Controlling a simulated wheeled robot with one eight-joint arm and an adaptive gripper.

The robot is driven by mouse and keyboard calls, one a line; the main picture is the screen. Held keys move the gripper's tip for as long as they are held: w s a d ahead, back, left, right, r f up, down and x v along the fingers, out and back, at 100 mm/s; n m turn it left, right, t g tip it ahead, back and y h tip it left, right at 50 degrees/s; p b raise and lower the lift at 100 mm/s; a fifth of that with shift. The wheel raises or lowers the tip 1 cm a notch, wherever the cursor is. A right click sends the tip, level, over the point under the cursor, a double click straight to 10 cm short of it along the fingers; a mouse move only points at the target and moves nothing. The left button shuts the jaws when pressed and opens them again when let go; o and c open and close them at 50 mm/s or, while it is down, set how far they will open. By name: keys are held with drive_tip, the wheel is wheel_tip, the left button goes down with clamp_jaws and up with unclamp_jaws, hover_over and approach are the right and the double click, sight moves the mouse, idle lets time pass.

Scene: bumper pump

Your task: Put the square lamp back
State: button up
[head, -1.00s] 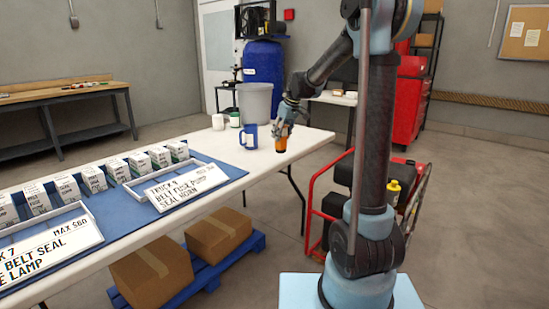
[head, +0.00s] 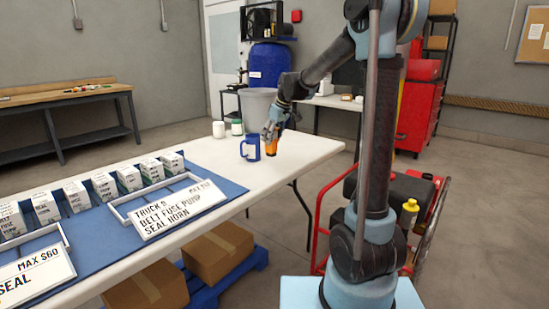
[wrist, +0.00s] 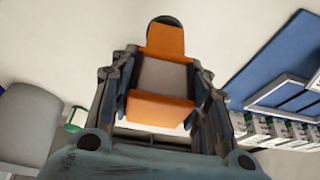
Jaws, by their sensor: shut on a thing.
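My gripper (head: 271,141) is shut on an orange, square-edged thing with a grey face, which looks like the square lamp (head: 271,151). In the wrist view the lamp (wrist: 165,40) sits between the two fingers (wrist: 160,90), with a dark round part at its far end. In the head view it is just right of a blue mug (head: 250,148), low over the white table (head: 305,150). I cannot tell whether it touches the table. The fingers hide part of it.
A blue mat (head: 215,192) with several small boxes (head: 130,178) and a sign reading TRUCK 9 (head: 178,208) lies to the left. The table's right end is clear.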

sight(274, 150)
drive_tip(key=f, duration=0.1)
drive_tip(key=d+f, duration=0.1)
drive_tip(key=f, duration=0.1)
drive_tip(key=shift+w, duration=0.2)
drive_tip(key=shift+f, duration=1.85)
drive_tip(key=o, duration=1.4)
